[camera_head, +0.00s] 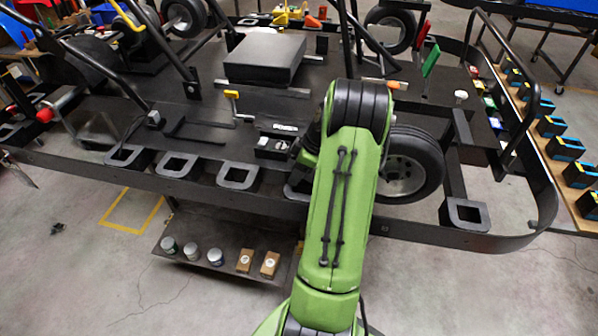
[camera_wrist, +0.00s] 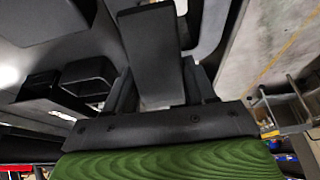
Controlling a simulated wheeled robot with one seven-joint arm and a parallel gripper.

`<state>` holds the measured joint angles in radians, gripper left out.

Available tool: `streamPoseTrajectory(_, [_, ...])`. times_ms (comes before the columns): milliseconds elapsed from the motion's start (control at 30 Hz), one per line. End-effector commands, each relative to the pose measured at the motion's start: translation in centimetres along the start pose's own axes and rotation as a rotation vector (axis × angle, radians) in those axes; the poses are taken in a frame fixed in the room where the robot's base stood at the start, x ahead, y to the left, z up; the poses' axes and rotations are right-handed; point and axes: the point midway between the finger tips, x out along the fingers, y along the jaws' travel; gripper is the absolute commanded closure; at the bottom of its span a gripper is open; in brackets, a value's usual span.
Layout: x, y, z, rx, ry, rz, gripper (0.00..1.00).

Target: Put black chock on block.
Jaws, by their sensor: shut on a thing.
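In the wrist view my gripper (camera_wrist: 157,88) is shut on a dark wedge-like piece, the black chock (camera_wrist: 150,42), which sticks out beyond the fingers. In the head view my green arm reaches over the kart stand, and my gripper and the chock are hidden behind it. A wide, flat-topped black block (camera_head: 264,57) lies on the stand's deck, left of my arm. Its top looks bare. I cannot tell the chock's distance from the block.
A wheel (camera_head: 410,165) stands just right of my arm. A yellow-handled tool (camera_head: 232,96) and a small black box (camera_head: 277,141) lie in front of the block. Open square black holders (camera_head: 466,215) line the stand's front edge. Bent tubes (camera_head: 505,75) rise at the right.

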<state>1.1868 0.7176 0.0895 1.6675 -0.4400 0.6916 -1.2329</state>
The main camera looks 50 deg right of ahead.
Motion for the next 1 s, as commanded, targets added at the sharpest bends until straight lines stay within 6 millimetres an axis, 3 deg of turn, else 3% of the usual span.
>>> streamPoseTrajectory(333, [0.4, 0.0, 0.2, 0.000, 0.000, 0.002, 0.83])
streamPoseTrajectory(367, [0.3, 0.0, 0.1, 0.000, 0.000, 0.001, 0.40])
streamPoseTrajectory(500, [0.3, 0.0, 0.1, 0.000, 0.000, 0.001, 0.19])
streamPoseTrajectory(833, [-0.2, 0.0, -0.1, 0.001, 0.000, 0.001, 0.19])
streamPoseTrajectory(1000, [-4.1, 0.1, -0.1, 0.002, -0.001, 0.008, 0.19])
